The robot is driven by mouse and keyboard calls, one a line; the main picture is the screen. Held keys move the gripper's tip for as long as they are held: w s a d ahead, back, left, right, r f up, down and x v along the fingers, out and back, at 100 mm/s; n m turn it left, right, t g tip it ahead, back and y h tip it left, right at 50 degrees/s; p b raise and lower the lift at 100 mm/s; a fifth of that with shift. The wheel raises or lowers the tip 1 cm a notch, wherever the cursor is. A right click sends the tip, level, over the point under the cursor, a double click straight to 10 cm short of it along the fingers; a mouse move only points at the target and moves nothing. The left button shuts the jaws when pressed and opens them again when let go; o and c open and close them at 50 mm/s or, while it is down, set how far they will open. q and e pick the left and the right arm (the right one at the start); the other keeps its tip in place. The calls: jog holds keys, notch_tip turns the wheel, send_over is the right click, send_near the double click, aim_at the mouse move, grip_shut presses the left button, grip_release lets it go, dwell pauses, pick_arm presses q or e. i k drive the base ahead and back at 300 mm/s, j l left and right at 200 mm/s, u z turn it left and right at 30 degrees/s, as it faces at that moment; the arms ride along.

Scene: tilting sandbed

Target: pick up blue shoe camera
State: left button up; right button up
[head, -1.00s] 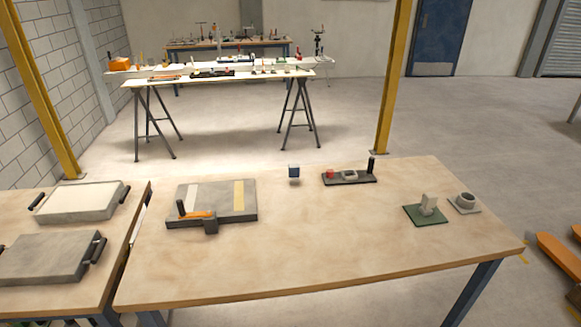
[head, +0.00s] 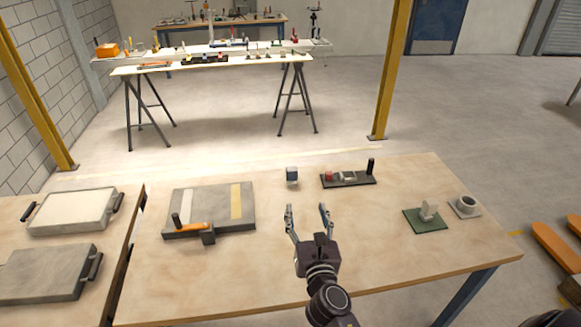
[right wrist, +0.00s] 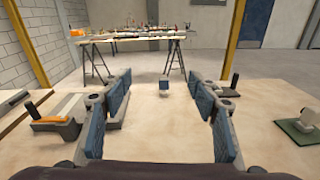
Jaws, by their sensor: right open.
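A small blue and grey block-like object, which fits the blue shoe camera (head: 292,175), stands near the far edge of the wooden table. In the right wrist view the camera (right wrist: 164,86) shows between the fingers and beyond their tips. My right gripper (head: 307,208) is open and empty, its fingers pointing toward the camera from the near side, with a gap between. Its blue finger pads show in the right wrist view (right wrist: 164,100). My left gripper is not in view.
A black tray (head: 360,181) with a red piece and a dark post stands right of the camera. A grey slab (head: 220,195) with an orange-handled tool lies left. A green plate (head: 421,224) and a grey ring part (head: 465,205) sit right. The table's middle is clear.

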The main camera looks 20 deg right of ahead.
aim_at(292, 172)
jog(key=i+l, duration=0.2)
jog(key=i, duration=0.15)
jog(key=i+l, duration=0.15)
jog(key=i, duration=0.25)
jog(key=i+l, duration=0.2)
jog(key=i, duration=0.15)
